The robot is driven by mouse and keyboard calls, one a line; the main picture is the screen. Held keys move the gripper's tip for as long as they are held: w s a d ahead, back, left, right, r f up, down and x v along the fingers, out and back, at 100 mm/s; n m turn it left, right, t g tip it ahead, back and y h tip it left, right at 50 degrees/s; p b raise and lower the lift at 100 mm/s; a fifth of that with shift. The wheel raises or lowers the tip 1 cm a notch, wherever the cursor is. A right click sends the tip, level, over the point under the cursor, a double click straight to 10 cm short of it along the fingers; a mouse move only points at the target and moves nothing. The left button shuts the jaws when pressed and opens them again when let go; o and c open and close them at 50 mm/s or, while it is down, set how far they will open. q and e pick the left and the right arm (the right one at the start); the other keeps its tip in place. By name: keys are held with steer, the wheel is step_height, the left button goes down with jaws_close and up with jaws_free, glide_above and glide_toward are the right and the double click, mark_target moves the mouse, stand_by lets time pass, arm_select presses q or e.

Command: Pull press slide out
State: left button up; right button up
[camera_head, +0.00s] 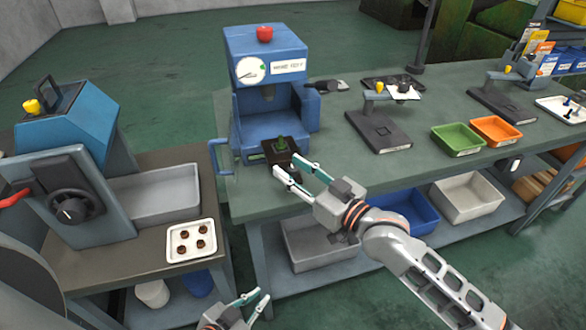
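A blue press (262,75) with a red button on top and a round dial stands on the green bench. Its dark slide (279,156) sits low at the front, with a green piece (282,144) on it. My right gripper (287,165) is at the slide's front edge, its two fingers apart. The fingertips are close to the slide; I cannot tell whether they touch it. My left gripper (261,294) is at the bottom of the view, low in front of the benches, with its fingers apart and empty.
A blue machine (75,130) with a black knob stands on the left bench beside a white tray (190,241) of small brown parts. A blue handle (220,157) is left of the press. Green (458,139) and orange (496,130) bins lie to the right.

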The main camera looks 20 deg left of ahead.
steer(key=shift+d, duration=0.1)
steer(key=v, duration=1.2)
stand_by(0.4)
steer(key=s+d+f+m+t+h, duration=0.1)
steer(key=d+f+m+t+h, duration=0.2)
steer(key=d+f, duration=0.4)
steer(key=s+d+f+m+t+h, duration=0.1)
steer(key=s+d+f+m+h, duration=0.3)
steer(key=f, duration=0.6)
steer(key=s+d+f+g+h, duration=0.2)
steer(key=s+d+f+h, duration=0.4)
steer(key=s+d+f, duration=0.3)
steer(key=d+f, duration=0.4)
steer(key=d, duration=0.2)
